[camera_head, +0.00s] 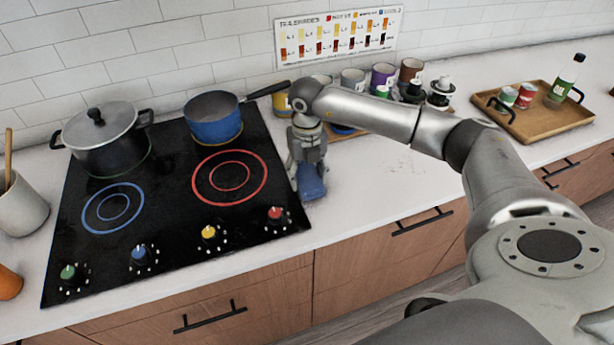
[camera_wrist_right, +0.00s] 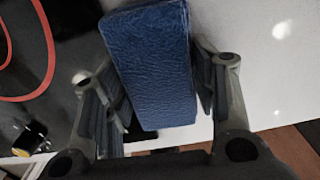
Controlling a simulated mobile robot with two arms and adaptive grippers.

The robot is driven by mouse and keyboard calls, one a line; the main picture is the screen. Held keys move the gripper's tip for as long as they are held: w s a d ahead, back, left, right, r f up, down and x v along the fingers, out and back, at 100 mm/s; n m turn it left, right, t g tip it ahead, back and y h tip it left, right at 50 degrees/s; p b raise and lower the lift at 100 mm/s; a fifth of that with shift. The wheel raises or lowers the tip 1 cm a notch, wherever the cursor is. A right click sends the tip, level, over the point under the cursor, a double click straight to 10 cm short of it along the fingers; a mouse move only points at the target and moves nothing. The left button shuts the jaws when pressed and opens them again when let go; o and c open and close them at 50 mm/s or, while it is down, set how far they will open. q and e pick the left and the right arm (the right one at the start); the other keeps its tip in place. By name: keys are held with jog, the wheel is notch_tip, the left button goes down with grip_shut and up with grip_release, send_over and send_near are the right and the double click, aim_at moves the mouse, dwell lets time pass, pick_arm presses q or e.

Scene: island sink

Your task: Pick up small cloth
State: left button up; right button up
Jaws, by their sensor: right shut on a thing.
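The small cloth (camera_head: 312,183) is a blue, block-shaped piece with a creased surface. In the head view it is at the right edge of the black stove, by the white counter. My right gripper (camera_head: 308,172) points down at it and is shut on it. In the right wrist view the blue cloth (camera_wrist_right: 152,65) sits between the two fingers of my right gripper (camera_wrist_right: 158,100), one on each side. I cannot tell whether it touches the counter. My left gripper is not in view.
The black stove (camera_head: 150,240) carries a lidded grey pot (camera_head: 105,145) and a blue pan (camera_head: 213,122). Several mugs and jars stand along the wall, including a purple mug (camera_head: 383,76). A wooden tray (camera_head: 545,118) with cans and a bottle is at right. The counter (camera_head: 400,180) in front is clear.

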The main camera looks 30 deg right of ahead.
jog(key=shift+r+b, duration=0.3)
jog(key=shift+r, duration=0.1)
jog(key=s+d+r+b, duration=0.5)
jog(key=s+d+r, duration=0.5)
jog(key=r, duration=0.1)
jog(key=shift+r, duration=0.3)
jog(key=shift+w, duration=0.1)
jog(key=o, duration=0.4)
jog(key=c, duration=0.3)
